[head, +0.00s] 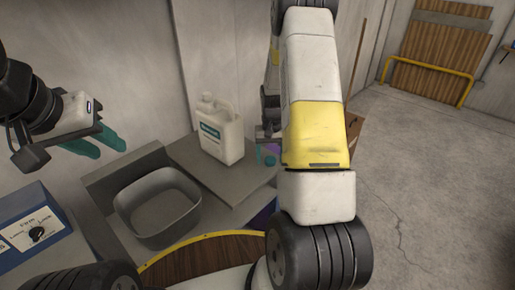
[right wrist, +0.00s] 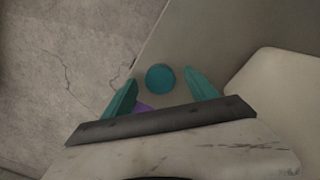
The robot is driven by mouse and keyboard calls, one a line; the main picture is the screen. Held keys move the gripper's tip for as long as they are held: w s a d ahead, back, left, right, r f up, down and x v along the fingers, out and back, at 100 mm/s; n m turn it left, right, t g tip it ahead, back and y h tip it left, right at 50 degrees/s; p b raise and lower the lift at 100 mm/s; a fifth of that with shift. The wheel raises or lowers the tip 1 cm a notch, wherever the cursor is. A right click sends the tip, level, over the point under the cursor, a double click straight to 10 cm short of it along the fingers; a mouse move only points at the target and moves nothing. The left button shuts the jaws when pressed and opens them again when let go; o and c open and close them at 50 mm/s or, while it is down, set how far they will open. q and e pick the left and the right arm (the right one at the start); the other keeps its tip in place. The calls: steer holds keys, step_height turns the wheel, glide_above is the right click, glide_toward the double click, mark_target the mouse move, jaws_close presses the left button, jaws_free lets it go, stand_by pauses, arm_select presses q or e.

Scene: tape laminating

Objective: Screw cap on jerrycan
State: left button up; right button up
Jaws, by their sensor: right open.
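The white jerrycan (head: 221,138) with a teal label stands upright on the grey worktop, left of my right gripper. Part of a white body (right wrist: 285,100), likely the jerrycan, fills the right side of the right wrist view. The round teal cap (right wrist: 160,78) lies on the grey surface, seen between the fingers of my right gripper (right wrist: 161,84). The right gripper is open, and I cannot tell how far above the cap it is. In the head view my right arm partly hides this gripper. My left gripper (head: 108,150) is open and empty, up at the left.
A grey basin (head: 158,208) sits left of the jerrycan's worktop (head: 185,150). A blue control box (head: 35,230) with a dial is at the lower left. A purple item (right wrist: 143,107) shows under the right gripper. Open concrete floor (head: 425,160) lies to the right.

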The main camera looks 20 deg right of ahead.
mark_target(270, 161)
steer(key=c, duration=1.4)
steer(key=shift+r, duration=0.5)
steer(key=r, duration=0.2)
steer(key=shift+s+a+r, duration=0.2)
steer(key=shift+s+r, duration=0.2)
steer(key=s+a, duration=0.2)
steer(key=s, duration=0.2)
steer(key=s+a, duration=0.2)
steer(key=s, duration=0.3)
steer(key=s+a+r, duration=0.1)
steer(key=s+a, duration=0.1)
steer(key=s, duration=0.3)
steer(key=shift+r, duration=0.1)
steer(key=shift+w, duration=0.1)
